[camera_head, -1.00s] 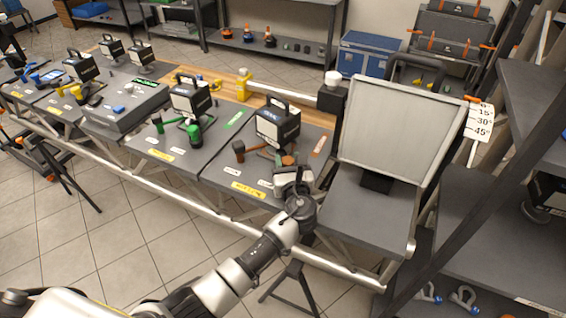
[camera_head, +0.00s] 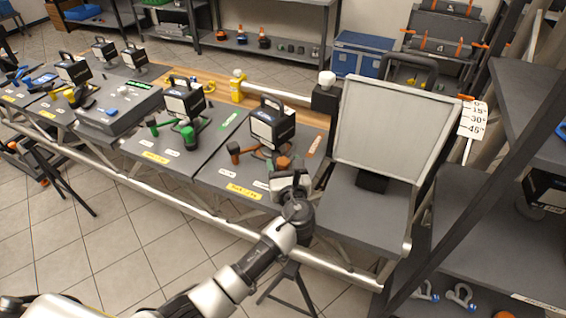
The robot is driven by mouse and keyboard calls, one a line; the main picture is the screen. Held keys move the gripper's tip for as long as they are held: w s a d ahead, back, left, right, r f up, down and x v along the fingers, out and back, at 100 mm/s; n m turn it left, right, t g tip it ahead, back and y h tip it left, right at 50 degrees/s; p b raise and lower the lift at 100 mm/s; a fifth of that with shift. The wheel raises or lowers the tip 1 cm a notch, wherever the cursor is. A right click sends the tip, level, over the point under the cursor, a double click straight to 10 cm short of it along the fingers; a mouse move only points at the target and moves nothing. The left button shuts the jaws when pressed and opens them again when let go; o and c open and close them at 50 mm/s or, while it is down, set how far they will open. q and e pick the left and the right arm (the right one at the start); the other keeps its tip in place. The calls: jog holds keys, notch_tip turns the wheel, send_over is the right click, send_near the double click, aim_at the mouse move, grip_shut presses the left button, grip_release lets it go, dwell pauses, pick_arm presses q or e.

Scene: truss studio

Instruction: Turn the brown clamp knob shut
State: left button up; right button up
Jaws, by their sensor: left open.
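The brown clamp knob (camera_head: 283,163) stands on the grey bench panel at the front of a black box with a handle (camera_head: 272,124). A brown T-shaped handle (camera_head: 235,152) is just left of it, and a dark bracket lies between them. My left gripper (camera_head: 286,174) is open, right at the near side of the knob. It hides the knob's lower part, and I cannot tell whether the fingers touch it. My right gripper is out of view.
A green clamp station (camera_head: 184,102) is to the left. A yellow label (camera_head: 243,191) lies at the bench's front edge. A tilted framed grey panel (camera_head: 390,130) stands close on the right. A silver rail (camera_head: 200,206) runs along the front, with a tripod below.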

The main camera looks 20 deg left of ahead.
pick_arm(q)
jog(key=b+v, duration=0.1)
jog(key=v, duration=0.8)
jog(key=shift+s+d, duration=0.15)
jog(key=shift+s, duration=0.25)
